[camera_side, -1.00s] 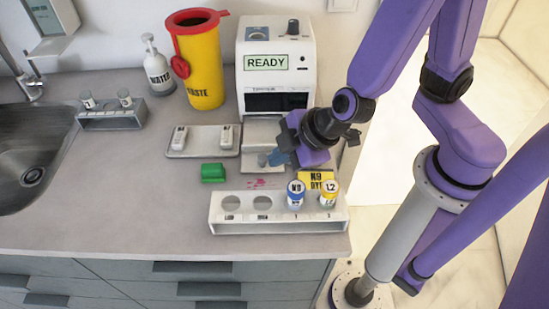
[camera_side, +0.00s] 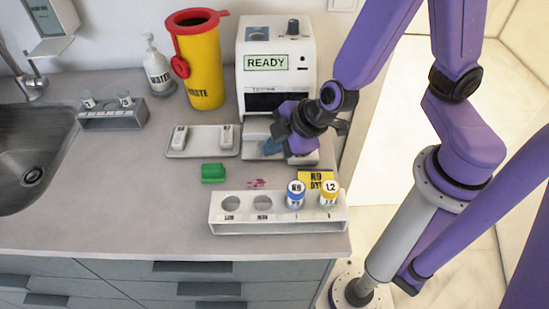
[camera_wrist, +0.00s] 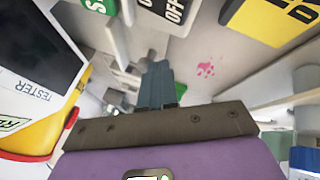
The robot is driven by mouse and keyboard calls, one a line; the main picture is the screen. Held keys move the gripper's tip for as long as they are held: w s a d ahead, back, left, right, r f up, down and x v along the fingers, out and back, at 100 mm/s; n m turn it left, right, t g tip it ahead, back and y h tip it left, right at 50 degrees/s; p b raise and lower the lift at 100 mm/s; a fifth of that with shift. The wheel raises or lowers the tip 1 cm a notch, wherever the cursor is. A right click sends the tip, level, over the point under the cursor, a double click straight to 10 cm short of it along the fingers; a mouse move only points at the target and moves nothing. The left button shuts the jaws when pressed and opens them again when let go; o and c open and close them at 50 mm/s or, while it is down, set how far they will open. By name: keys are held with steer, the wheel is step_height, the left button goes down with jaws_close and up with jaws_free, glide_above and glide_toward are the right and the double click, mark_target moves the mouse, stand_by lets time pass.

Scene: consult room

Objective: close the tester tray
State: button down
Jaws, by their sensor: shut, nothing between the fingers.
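The tester (camera_side: 277,75) is a white machine with a green READY screen and a dark slot, at the back of the counter. Its pale tray (camera_side: 252,148) is below the slot, jutting out a little; my gripper hides much of it. My gripper (camera_side: 272,147) is shut and empty, with its blue-grey fingers low at the tray's front; I cannot tell whether they touch it. In the wrist view the shut fingers (camera_wrist: 158,85) point away from the camera, and the tester (camera_wrist: 35,60) fills the left side.
A rack (camera_side: 235,226) with a blue-capped and a yellow-capped vial stands in front. A yellow card (camera_side: 318,178), a green block (camera_side: 213,172) and a pink stain lie behind it. A small plate (camera_side: 188,153) with two white pieces is left, before the yellow waste bin (camera_side: 203,85).

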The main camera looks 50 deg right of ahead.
steer(key=w+d, duration=0.4)
steer(key=shift+w+d, duration=0.3)
steer(key=shift+d, duration=0.1)
steer(key=shift+d+r, duration=0.1)
steer(key=shift+r, duration=0.05)
steer(key=shift+a+v, duration=0.15)
steer(key=shift+v, duration=2)
steer(key=shift+a+v, duration=0.15)
steer(key=shift+v, duration=2.05)
steer(key=s+d+r+g+h, duration=0.1)
steer(key=s+d+g, duration=0.2)
steer(key=s, duration=0.4)
steer(key=s+d+r+g+h, duration=0.1)
steer(key=s+d+g, duration=0.2)
steer(key=s, duration=0.5)
steer(key=shift+d+r+m, duration=0.15)
steer(key=shift+d+m, duration=0.25)
steer(key=shift+d, duration=0.5)
